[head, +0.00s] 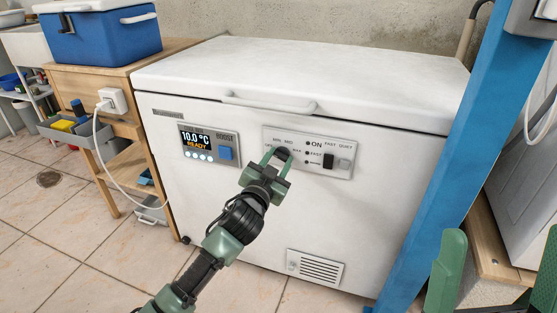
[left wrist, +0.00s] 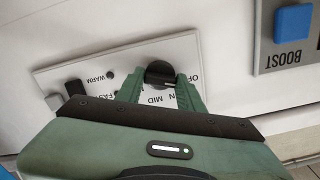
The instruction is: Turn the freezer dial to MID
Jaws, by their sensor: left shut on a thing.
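The white chest freezer (head: 210,205) has a light control panel (head: 345,170) on its front. A black round dial (head: 283,153) sits on the panel's left part, with OFF, MIN, MID and MAX printed around it. My left gripper (head: 276,160) reaches up to it, and its green fingers are shut on the dial. The left wrist view, tipped over, shows the dial (left wrist: 160,73) between the fingertips, with MID and part of OFF beside it. A pale mark shows on the dial, but I cannot tell exactly which label it points to. Green parts of my right arm show at the lower right.
A display with a blue BOOST button (head: 225,153) is left of the panel, reading 10.0 °C and READY. A black switch (head: 328,161) is to the right. A blue post (head: 430,160) stands at the freezer's right; a wooden table (head: 108,78) holds a blue cooler (head: 105,38) at left.

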